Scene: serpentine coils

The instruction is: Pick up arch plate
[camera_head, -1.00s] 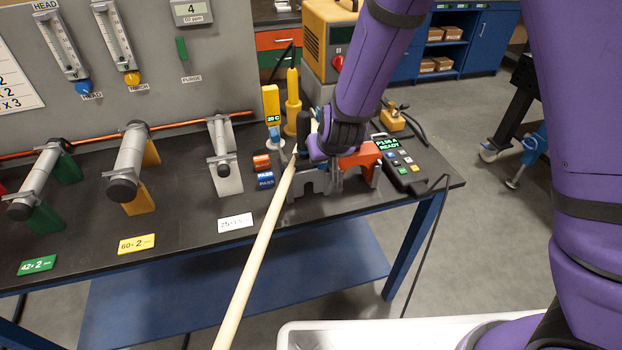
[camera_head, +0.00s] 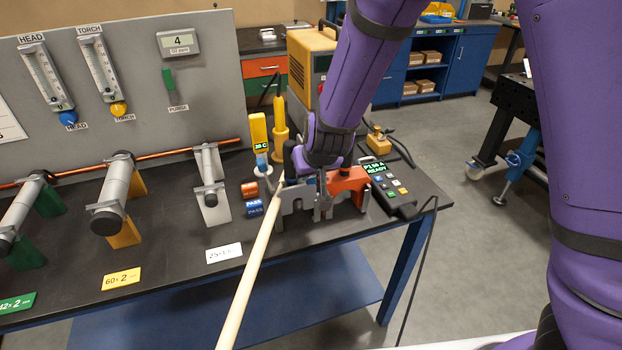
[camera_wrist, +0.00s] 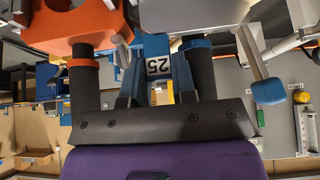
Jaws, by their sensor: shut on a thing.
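The grey arch plate (camera_head: 291,203), with arched cut-outs along its lower edge, is at the right part of the bench in the head view. My gripper (camera_head: 304,178) is over it, pointing down. In the wrist view my gripper (camera_wrist: 158,72) has its fingers shut on either side of a blue block marked 25 (camera_wrist: 157,65), which seems to belong to the plate. Grey material shows beyond the block. My wrist hides part of the plate, and I cannot tell whether it touches the bench.
An orange-and-grey fixture (camera_head: 348,184) stands close on the right, with a control box (camera_head: 392,188) beyond. A pale rod (camera_head: 248,275) slants in front. A yellow gauge (camera_head: 258,133) and yellow torch-like tool (camera_head: 280,122) stand behind. Tubes on stands (camera_head: 112,195) are left.

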